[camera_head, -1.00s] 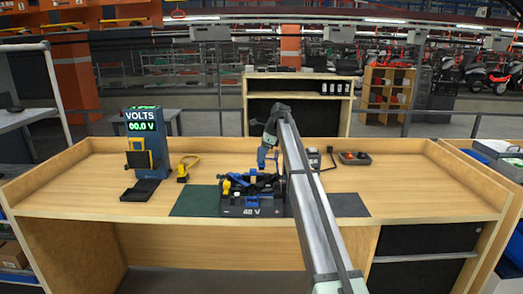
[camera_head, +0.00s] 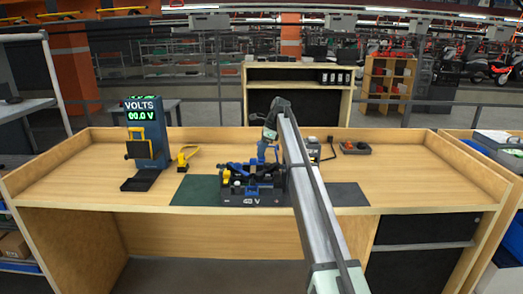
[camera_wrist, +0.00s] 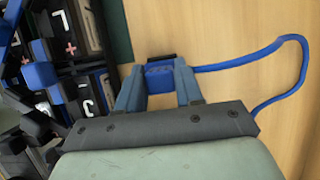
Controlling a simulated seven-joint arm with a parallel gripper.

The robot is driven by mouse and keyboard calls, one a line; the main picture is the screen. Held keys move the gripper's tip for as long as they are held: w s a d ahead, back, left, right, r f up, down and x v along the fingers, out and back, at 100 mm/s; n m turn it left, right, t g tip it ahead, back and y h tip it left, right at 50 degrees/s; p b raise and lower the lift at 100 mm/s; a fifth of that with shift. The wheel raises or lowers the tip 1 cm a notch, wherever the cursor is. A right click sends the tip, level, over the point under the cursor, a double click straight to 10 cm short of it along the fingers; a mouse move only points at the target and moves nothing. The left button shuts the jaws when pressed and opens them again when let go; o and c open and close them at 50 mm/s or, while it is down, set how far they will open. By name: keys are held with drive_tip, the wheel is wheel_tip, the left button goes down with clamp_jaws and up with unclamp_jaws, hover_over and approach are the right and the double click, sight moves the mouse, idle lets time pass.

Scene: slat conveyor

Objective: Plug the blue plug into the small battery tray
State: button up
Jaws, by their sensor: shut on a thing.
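My gripper (camera_wrist: 158,88) is shut on the blue plug (camera_wrist: 160,74) in the wrist view, with one finger on each side of it. A blue cable (camera_wrist: 293,70) loops from the plug to the right. In the head view, my gripper (camera_head: 267,148) is above the back of the black battery tray (camera_head: 232,200) marked 48 V. The tray holds dark battery blocks and blue and yellow parts. In the wrist view, the tray's battery blocks (camera_wrist: 95,93) with plus marks and blue parts lie left of the plug, apart from it. The plug's front end is hard to make out.
A voltmeter stand (camera_head: 147,135) reading 00.0 V is at the left, with a yellow looped tool (camera_head: 186,157) beside it. A grey charger-like box (camera_head: 313,148) with a black cord and a grey box (camera_head: 355,147) stand behind right. The bench's right side is clear.

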drive_tip(key=shift+f, duration=1.05)
drive_tip(key=o, duration=1.1)
drive_tip(key=v, duration=1.3)
drive_tip(key=shift+d+r, duration=0.15)
drive_tip(key=shift+r, duration=0.2)
